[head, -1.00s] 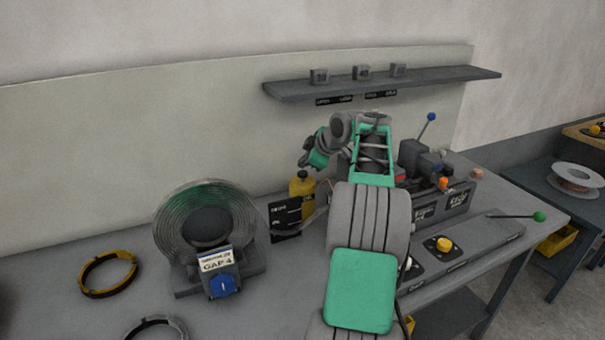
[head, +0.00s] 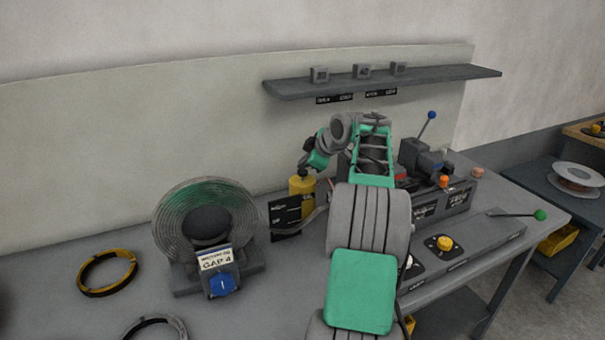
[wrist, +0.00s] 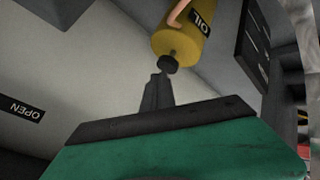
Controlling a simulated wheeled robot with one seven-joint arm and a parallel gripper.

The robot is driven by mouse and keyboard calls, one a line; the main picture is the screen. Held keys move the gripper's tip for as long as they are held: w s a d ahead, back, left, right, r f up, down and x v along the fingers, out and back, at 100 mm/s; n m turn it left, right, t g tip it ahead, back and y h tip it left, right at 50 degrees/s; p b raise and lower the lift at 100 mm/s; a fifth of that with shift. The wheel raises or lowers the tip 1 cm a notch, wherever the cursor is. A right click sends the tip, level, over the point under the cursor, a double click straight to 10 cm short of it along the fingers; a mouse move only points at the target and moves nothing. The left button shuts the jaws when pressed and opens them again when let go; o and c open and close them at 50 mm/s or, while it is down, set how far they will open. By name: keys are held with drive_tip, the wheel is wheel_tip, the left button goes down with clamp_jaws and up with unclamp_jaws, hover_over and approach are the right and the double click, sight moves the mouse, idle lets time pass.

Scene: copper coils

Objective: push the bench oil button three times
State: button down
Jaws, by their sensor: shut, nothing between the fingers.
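The yellow oil can (head: 302,187) stands at the back of the bench, right of the coil. In the wrist view the can (wrist: 183,35) shows its OIL label, with a dark round button (wrist: 168,63) on its end. My gripper (wrist: 157,77) is shut and empty, its fingertips very close to the button's edge. Whether they touch it I cannot tell. In the head view my gripper (head: 304,169) is directly above the can's top and covers the button.
A large coil on a stand with a GAP 4 sign (head: 216,259) is left of the can. A dark sign board (head: 285,218) stands in front of the can. A dark shelf (head: 380,80) hangs above. A yellow ring (head: 107,272) lies at left.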

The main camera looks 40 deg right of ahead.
sight(305, 172)
drive_tip(key=shift+f+b, duration=0.8)
drive_tip(key=shift+f, duration=0.2)
idle(0.8)
drive_tip(key=shift+r+p, duration=1.1)
drive_tip(key=shift+r, duration=0.3)
wheel_tip(305, 172, up, 5)
drive_tip(key=p, duration=0.4)
drive_tip(key=shift+r, duration=0.1)
idle(2.0)
